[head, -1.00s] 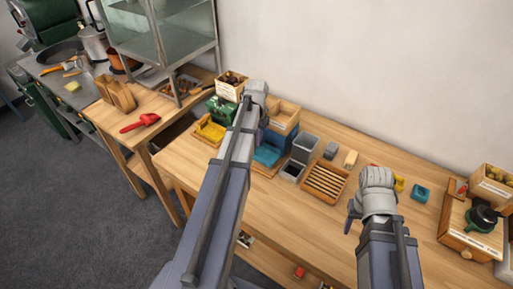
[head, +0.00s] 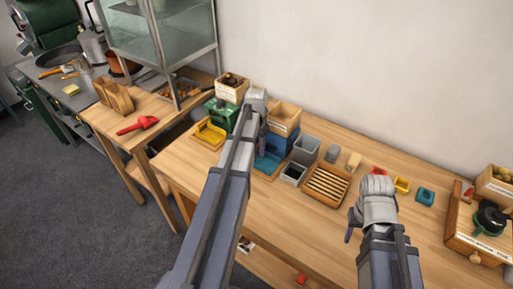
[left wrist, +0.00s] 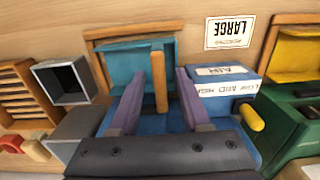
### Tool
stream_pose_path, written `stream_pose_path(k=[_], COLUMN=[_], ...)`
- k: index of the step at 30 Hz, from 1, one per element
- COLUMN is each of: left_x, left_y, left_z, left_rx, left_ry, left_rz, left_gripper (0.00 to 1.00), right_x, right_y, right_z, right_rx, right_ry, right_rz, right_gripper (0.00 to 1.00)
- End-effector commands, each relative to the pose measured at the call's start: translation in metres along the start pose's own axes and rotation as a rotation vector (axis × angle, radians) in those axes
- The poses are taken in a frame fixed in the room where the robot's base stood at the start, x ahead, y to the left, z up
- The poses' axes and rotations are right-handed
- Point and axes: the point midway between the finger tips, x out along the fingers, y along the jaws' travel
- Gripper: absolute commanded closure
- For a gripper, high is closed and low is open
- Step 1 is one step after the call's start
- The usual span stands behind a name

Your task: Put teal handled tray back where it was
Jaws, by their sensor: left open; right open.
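The teal tray (head: 268,163) sits low at the front of the blue machine (head: 280,144), partly hidden by my left arm in the head view. In the left wrist view the teal tray (left wrist: 122,66) shows with its wooden handle (left wrist: 159,80) pointing toward me. My left gripper (left wrist: 158,76) is open, with one purple finger on each side of the handle and visible gaps between. In the head view my left gripper (head: 262,135) is mostly hidden behind its own wrist. My right gripper (head: 352,222) is open and empty above the table's right half; its fingers are partly hidden.
A green machine (head: 221,112) with a yellow tray (head: 209,134) stands left of the blue one. Right of it are a grey bin (head: 306,149) and a slatted wooden tray (head: 326,185). A board with a dark pot (head: 489,218) stands far right. The front table strip is clear.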

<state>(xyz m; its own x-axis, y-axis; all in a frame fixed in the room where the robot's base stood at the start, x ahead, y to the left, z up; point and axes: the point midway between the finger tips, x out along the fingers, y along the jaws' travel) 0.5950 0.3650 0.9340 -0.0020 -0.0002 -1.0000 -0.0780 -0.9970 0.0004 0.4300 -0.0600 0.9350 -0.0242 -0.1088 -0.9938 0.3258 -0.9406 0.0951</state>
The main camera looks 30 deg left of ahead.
Motion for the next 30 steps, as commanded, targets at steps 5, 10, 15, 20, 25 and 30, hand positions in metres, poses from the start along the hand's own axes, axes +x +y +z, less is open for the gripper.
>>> stream_pose_path(k=[5, 10, 15, 20, 25, 30], left_x=[0.000, -0.005, -0.019, -0.041, -0.068, -0.095], left_y=[0.000, 0.000, 0.000, 0.000, 0.000, 0.000], left_z=[0.000, 0.000, 0.000, 0.000, 0.000, 0.000], left_rx=[0.000, 0.000, 0.000, 0.000, 0.000, 0.000], left_ry=[0.000, 0.000, 0.000, 0.000, 0.000, 0.000], left_rz=[0.000, 0.000, 0.000, 0.000, 0.000, 0.000], left_gripper=[0.53, 0.53, 0.53, 0.53, 0.53, 0.53], right_x=[0.000, -0.005, -0.019, -0.041, -0.067, -0.094], right_y=[0.000, 0.001, 0.002, 0.004, 0.006, 0.009], right_z=[0.000, 0.000, 0.001, 0.002, 0.004, 0.005], right_rx=[0.000, 0.000, 0.000, 0.000, -0.001, -0.002], right_ry=[0.000, 0.000, 0.000, 0.000, 0.000, 0.000], right_rz=[0.000, 0.000, 0.000, 0.000, 0.000, 0.000], right_gripper=[0.50, 0.50, 0.50, 0.50, 0.50, 0.50])
